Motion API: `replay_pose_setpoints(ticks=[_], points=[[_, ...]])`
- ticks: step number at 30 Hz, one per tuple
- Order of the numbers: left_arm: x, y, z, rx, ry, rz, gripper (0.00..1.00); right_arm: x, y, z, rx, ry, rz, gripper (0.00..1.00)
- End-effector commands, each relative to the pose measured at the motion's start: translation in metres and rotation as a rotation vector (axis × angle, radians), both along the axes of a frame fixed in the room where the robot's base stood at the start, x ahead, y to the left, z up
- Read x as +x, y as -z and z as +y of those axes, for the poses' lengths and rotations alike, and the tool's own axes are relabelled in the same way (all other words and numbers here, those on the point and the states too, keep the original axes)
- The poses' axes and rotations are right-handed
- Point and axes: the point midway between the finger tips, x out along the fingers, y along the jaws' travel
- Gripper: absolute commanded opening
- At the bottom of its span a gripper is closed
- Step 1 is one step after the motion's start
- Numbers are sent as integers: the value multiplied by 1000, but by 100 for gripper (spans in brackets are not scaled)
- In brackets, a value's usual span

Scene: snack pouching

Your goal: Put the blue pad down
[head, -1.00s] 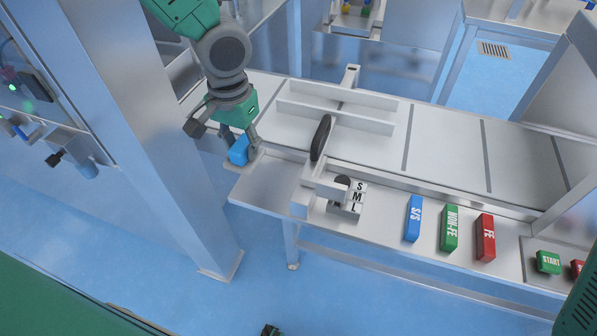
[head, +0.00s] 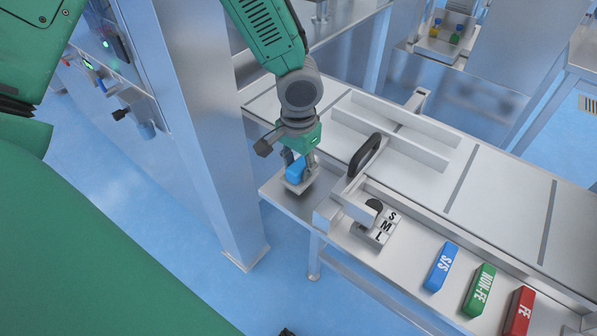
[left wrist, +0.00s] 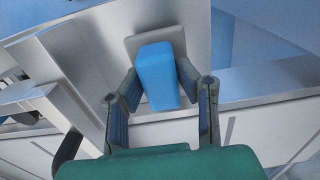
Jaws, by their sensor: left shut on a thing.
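The blue pad (head: 296,171) is a blue block on a pale grey plate. My left gripper (head: 299,164) points down over the left end of the metal shelf (head: 277,197) and is shut on the blue block. In the left wrist view the blue pad (left wrist: 157,72) stands between the two fingers (left wrist: 160,105), its grey plate beyond it. The plate is low over the shelf; I cannot tell whether it touches. My right gripper is not in view.
A black-handled lever (head: 364,155) and a block marked S M L (head: 377,228) stand right of the gripper. Blue (head: 441,267), green (head: 479,290) and red (head: 518,312) labelled blocks lie farther right. A steel post (head: 215,130) stands close on the left.

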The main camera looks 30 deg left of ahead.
Motion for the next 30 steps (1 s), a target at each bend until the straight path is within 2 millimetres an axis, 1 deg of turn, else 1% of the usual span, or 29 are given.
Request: replay_pose_setpoints(ticks=[1, 3, 13, 14, 15, 25, 28, 30], points=[[-1, 11, 1, 0, 0, 4, 0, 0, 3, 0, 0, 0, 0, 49], [0, 17, 2, -1, 0, 3, 0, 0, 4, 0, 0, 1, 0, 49], [0, 19, 2, -2, -1, 1, 0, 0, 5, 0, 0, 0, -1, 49], [0, 18, 2, -2, -1, 1, 38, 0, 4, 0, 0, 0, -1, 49], [0, 18, 2, -2, -1, 1, 48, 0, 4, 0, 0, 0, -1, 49], [0, 16, 1, -1, -1, 1, 48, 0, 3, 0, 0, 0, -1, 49], [0, 8, 2, -1, -3, -2, 48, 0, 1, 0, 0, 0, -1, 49], [1, -3, 2, -2, -3, -3, 48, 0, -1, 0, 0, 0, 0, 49]])
